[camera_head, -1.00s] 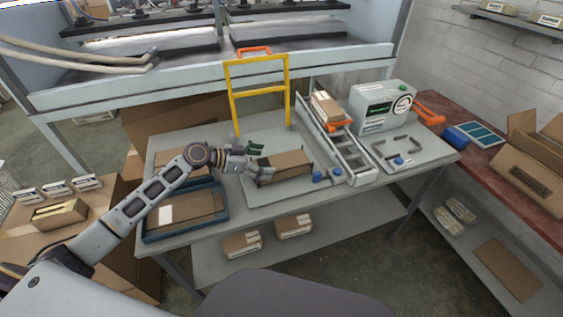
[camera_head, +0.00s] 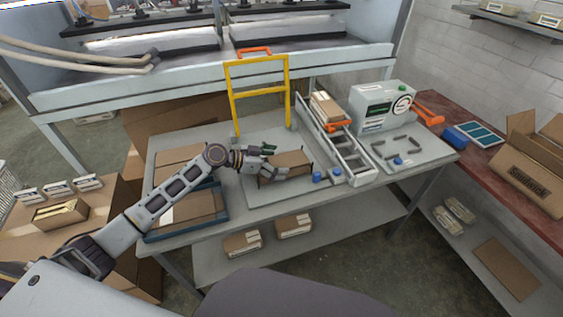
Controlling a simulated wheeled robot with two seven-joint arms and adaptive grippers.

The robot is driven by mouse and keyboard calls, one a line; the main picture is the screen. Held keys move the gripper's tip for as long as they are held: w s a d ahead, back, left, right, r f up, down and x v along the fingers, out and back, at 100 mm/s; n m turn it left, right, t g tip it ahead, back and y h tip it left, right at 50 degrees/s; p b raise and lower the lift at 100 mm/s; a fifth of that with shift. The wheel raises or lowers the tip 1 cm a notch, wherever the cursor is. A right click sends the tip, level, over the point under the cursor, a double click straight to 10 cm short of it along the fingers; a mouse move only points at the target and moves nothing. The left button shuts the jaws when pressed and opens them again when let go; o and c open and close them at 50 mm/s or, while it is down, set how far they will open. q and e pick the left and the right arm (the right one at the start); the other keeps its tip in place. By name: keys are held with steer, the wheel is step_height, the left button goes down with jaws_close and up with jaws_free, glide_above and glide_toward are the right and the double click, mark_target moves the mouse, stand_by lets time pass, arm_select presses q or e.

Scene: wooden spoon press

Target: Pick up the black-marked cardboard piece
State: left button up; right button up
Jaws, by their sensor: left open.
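A brown cardboard piece (camera_head: 292,160) with dark lines along its edges lies on the grey board (camera_head: 263,196) in the middle of the table. I cannot make out clearly whether these dark lines are its black marking. My left gripper (camera_head: 272,161) is open at the left end of this piece, one finger toward its far side and one toward its near side. The gripper hides that end, and I cannot tell whether the fingers touch it. My right gripper is not in view.
Flat cardboard lies in a blue tray (camera_head: 150,237) at the table's left. A yellow frame (camera_head: 233,103) stands behind the board. A sloped rail (camera_head: 349,158) and a pale green machine (camera_head: 381,106) stand to the right. Small blue parts (camera_head: 317,177) sit near the piece.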

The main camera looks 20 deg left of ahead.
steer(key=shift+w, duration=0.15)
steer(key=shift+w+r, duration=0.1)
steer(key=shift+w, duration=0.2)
arm_select(q)
steer(key=shift+c, duration=0.6)
steer(key=c, duration=0.7)
steer(key=shift+f, duration=0.1)
steer(key=shift+c, duration=0.4)
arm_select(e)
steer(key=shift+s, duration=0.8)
